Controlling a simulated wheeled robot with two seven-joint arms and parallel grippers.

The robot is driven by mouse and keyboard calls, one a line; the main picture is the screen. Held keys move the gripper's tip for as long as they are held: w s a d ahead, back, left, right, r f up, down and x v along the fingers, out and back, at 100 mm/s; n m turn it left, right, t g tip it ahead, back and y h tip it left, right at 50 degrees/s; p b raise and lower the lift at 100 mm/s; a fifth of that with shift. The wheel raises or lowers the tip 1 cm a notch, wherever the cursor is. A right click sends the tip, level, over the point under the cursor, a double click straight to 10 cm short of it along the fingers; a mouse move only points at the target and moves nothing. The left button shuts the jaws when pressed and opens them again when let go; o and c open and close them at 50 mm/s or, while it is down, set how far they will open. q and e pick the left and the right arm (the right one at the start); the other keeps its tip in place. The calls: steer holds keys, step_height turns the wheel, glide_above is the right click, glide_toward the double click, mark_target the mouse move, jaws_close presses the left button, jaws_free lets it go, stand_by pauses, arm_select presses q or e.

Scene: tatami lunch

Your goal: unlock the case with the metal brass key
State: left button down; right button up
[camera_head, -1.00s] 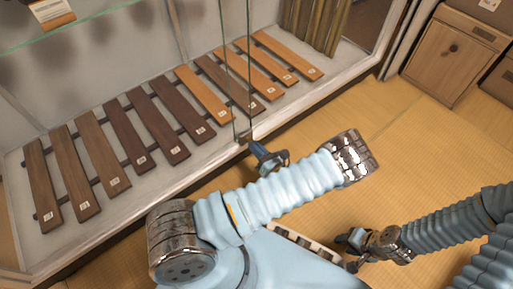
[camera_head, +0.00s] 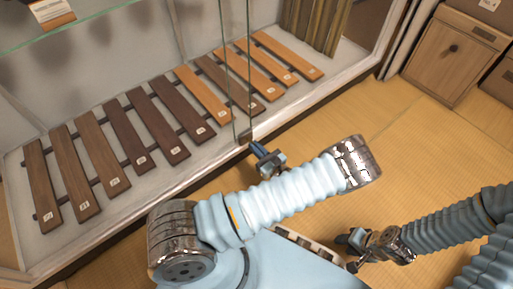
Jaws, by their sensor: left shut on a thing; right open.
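The case (camera_head: 215,165) is a glass-fronted display cabinet with a pale base, running diagonally across the left and middle. Two glass panes meet at a dark fitting (camera_head: 245,137) low on its front edge; I cannot make out a keyhole. My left gripper (camera_head: 257,150) is right at that fitting, pointing at the case front. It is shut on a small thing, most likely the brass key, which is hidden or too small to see. I cannot tell whether it is in the lock. My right gripper (camera_head: 346,252) is open and empty, low at the right, away from the case.
Several wooden slats (camera_head: 150,120) with white labels lie inside the case. A glass shelf (camera_head: 100,25) crosses the upper left. A wooden cabinet (camera_head: 440,65) stands at the upper right. The tatami floor (camera_head: 420,140) is clear between it and my arms.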

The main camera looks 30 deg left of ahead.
arm_select(q)
steer(key=c, duration=1.3)
jaws_free()
steer(key=shift+d, duration=0.1)
steer(key=p+v, duration=0.1)
steer(key=v, duration=1.2)
steer(key=shift+s+d, duration=0.1)
steer(key=shift+d, duration=0.25)
